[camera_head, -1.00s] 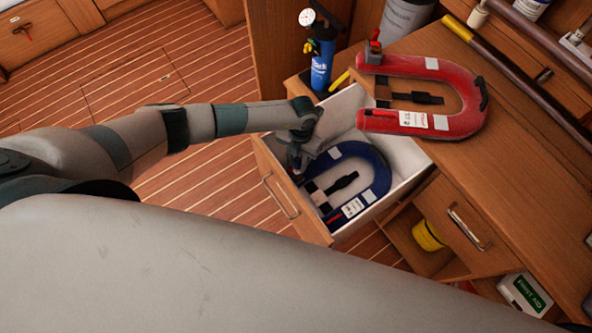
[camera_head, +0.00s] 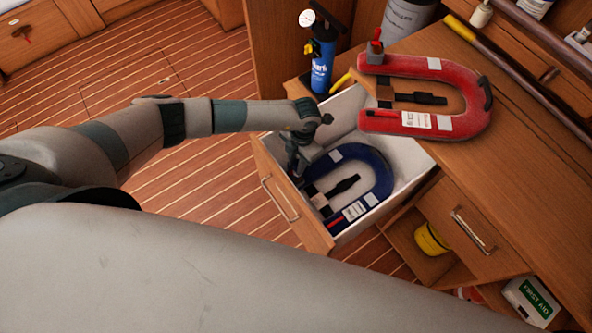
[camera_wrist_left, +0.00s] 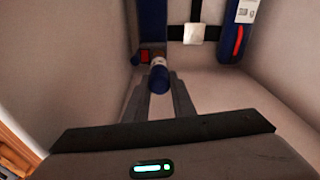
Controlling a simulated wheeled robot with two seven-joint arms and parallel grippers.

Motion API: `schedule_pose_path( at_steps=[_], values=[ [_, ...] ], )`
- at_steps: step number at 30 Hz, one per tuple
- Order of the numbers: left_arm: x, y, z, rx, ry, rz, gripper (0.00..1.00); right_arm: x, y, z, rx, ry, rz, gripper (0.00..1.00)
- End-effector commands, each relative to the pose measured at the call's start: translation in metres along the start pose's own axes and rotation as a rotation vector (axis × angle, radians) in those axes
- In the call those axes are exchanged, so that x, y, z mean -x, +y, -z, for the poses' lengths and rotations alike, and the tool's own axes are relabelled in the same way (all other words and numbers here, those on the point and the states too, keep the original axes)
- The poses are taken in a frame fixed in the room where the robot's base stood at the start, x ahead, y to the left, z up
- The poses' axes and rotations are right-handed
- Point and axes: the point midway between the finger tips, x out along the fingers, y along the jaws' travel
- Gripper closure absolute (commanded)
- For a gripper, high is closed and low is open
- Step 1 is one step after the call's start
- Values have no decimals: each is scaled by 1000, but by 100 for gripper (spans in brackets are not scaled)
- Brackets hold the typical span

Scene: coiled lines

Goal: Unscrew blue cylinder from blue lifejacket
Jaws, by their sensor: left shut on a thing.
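The blue lifejacket (camera_head: 377,178) lies in the open drawer, a U shape with a black strap and white labels. In the left wrist view, part of the lifejacket (camera_wrist_left: 228,45) is at the top, with a red tab and a buckle. The blue cylinder (camera_wrist_left: 159,80) has a pale band and sits at the lifejacket's end. My left gripper (camera_head: 295,172) reaches down into the drawer's left corner. In the wrist view its fingers (camera_wrist_left: 160,98) are shut on the cylinder from both sides. The cylinder is hidden by the gripper in the head view. My right gripper is not in view.
The drawer's wooden front (camera_head: 291,199) and pale walls surround the gripper closely. A red lifejacket (camera_head: 462,124) lies on the counter above. A blue pump with a gauge (camera_head: 321,65) stands behind the drawer. Wooden floor is clear at left.

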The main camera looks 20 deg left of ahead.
Motion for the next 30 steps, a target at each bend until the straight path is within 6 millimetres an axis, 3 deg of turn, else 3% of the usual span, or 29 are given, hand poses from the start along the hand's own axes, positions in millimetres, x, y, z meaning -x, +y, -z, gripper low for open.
schedule_pose_path(
  at_steps=[14, 16, 30],
  values=[
    [6, -3, 0, 845, 2, 104, 100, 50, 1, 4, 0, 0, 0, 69],
    [1, -2, -2, 843, -1, 103, 100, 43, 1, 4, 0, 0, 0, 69],
    [7, -2, -1, 837, -1, 101, 100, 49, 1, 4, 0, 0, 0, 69]
  ],
)
